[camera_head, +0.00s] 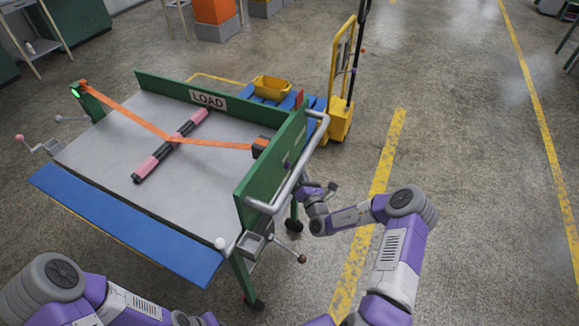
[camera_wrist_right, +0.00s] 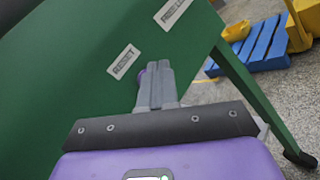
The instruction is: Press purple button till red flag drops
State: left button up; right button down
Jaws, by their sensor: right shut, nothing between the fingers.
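The purple button (camera_wrist_right: 141,77) shows as a small purple edge on the green panel in the right wrist view, mostly hidden behind my fingertips. My right gripper (camera_wrist_right: 157,68) is shut and empty, with its tips at the button; I cannot tell whether they touch it. In the head view my right gripper (camera_head: 306,181) is at the outer side of the green right-hand board (camera_head: 270,165), partly behind the grey rail. A small upright red piece (camera_head: 299,98), possibly the red flag, stands at that board's far end. My left arm shows at the bottom left, its gripper out of frame.
A RESET label (camera_wrist_right: 123,61) is beside the button, with another label (camera_wrist_right: 172,12) farther up. The grey handrail (camera_head: 303,160) runs along the board near my right wrist. An orange strap (camera_head: 205,142) crosses the cart bed. A yellow hand truck (camera_head: 340,110) stands behind.

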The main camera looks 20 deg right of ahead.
jog(key=shift+w+a, duration=0.1)
dwell(0.7)
jog(key=shift+w+a+p, duration=0.2)
jog(key=shift+p, duration=0.1)
jog(key=shift+w+a, duration=0.35)
jog(key=shift+w, duration=0.05)
dwell(0.7)
dwell(1.0)
jog(key=shift+s+d+p, duration=0.6)
jog(key=shift+s+p, duration=0.05)
jog(key=shift+s, duration=0.1)
